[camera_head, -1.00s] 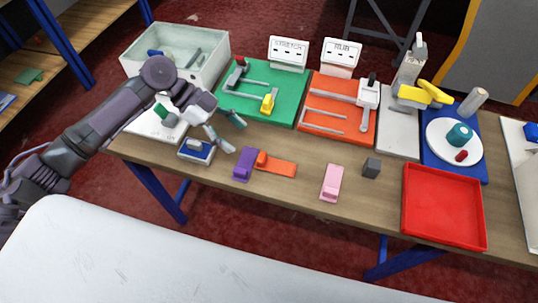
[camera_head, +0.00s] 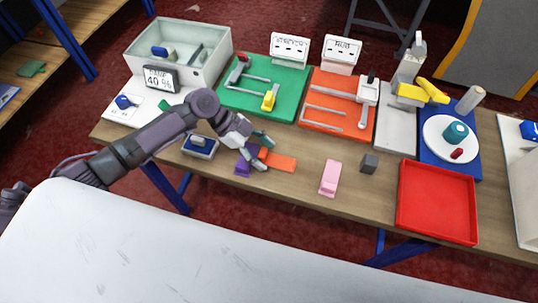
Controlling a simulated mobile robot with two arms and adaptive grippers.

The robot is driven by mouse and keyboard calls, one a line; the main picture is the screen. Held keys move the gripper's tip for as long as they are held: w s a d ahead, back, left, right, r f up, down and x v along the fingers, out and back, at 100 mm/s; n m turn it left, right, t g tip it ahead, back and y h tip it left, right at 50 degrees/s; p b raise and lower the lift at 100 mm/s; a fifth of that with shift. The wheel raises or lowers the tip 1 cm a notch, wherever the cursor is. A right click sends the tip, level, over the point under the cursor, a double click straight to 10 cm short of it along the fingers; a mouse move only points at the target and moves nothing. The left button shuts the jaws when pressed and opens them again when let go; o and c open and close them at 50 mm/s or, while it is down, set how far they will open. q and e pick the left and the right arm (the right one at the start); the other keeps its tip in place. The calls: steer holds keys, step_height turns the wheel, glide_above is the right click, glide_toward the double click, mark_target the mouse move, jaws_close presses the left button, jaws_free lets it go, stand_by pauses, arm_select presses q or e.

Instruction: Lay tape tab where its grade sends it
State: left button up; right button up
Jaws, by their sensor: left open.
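My left gripper (camera_head: 264,154) is open, its fingers over the purple piece (camera_head: 242,166) and the near end of the orange piece (camera_head: 283,162) on the wooden table. It hides part of both, and I cannot tell whether it touches them. A pink piece (camera_head: 329,178) lies to the right. I cannot tell which piece is the tape tab. A display (camera_head: 160,79) at the left reads 40 %. Behind are a green board (camera_head: 236,98) and an orange board (camera_head: 316,94), each with rails and a white sign (camera_head: 289,47), (camera_head: 343,50). My right gripper is not in view.
A red tray (camera_head: 437,203) stands at the right front, empty. A dark grey block (camera_head: 369,163) lies left of it. A white plate (camera_head: 434,137) holds a teal piece (camera_head: 455,133). A blue and white block (camera_head: 200,145) and a grey bin (camera_head: 140,46) are at the left.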

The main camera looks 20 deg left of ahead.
arm_select(q)
steer(key=c, duration=1)
steer(key=shift+c, duration=0.2)
steer(key=shift+r, duration=0.15)
